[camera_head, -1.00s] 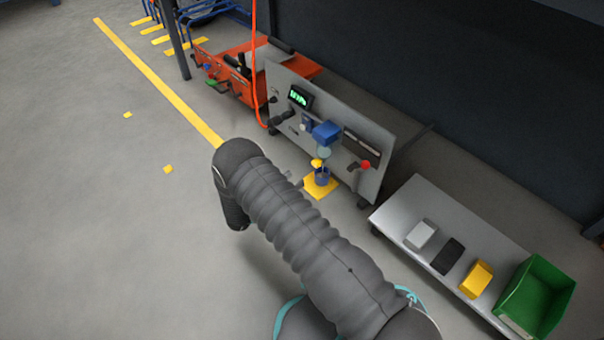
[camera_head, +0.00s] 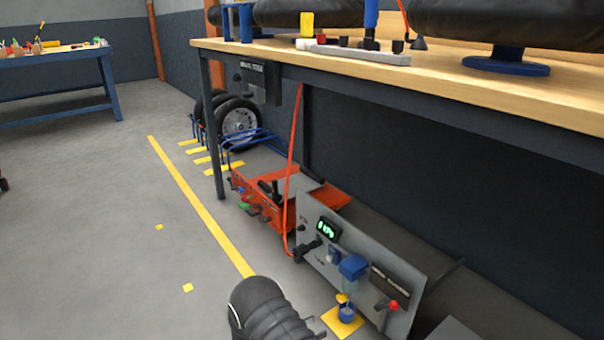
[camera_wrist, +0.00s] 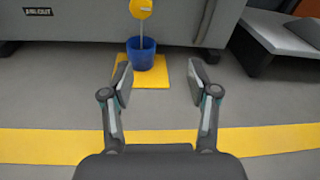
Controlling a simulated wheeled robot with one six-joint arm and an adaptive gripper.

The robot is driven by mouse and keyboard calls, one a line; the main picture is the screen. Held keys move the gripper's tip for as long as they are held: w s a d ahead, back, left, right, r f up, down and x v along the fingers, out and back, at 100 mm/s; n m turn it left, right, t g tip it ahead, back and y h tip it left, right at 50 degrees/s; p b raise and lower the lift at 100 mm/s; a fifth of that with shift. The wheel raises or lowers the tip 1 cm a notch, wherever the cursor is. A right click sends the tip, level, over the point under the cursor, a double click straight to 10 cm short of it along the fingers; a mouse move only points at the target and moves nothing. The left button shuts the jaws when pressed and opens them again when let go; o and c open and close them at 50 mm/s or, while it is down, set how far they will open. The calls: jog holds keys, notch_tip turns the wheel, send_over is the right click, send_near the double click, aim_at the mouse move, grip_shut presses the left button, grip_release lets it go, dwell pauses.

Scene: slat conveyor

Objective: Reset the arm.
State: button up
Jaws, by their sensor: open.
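My gripper (camera_wrist: 160,84) shows in the wrist view with its two fingers spread wide and nothing between them. It points toward a blue cup (camera_wrist: 141,53) on a yellow pad (camera_wrist: 152,74), with grey floor between the fingers and the pad. In the head view only part of my grey-sleeved arm shows at the bottom; the gripper itself is not visible there.
A grey panel machine (camera_head: 350,265) with a display and red knob stands low at right, an orange unit (camera_head: 262,192) behind it. A wooden-topped bench (camera_head: 440,80) spans above them. A yellow line (camera_head: 200,205) crosses the floor; open floor (camera_head: 90,220) lies left.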

jog(key=s+g, duration=0.1)
jog(key=s+d+f+m, duration=0.1)
jog(key=s, duration=0.1)
jog(key=s+d+f+g, duration=0.1)
jog(key=s, duration=0.1)
jog(key=shift+d+m+g, duration=0.2)
jog(key=shift+m+g, duration=0.1)
jog(key=shift+m, duration=0.1)
jog(key=s+d+r+m+y+p, duration=0.3)
jog(key=s+r+m+y, duration=0.2)
jog(key=r, duration=1.4)
jog(key=s+d+r+m+y+p, duration=0.3)
jog(key=s+r+m, duration=0.8)
jog(key=r, duration=0.9)
jog(key=s+d+r+m+y+p, duration=0.3)
jog(key=s+r+m+y, duration=0.3)
jog(key=r, duration=1.3)
jog(key=s+m+p, duration=0.1)
jog(key=s+m, duration=0.1)
jog(key=s, duration=0.2)
jog(key=shift+s+d+r+g+y+p, duration=0.15)
jog(key=shift+r+g+y+p, duration=0.1)
jog(key=shift+g+y+p, duration=0.1)
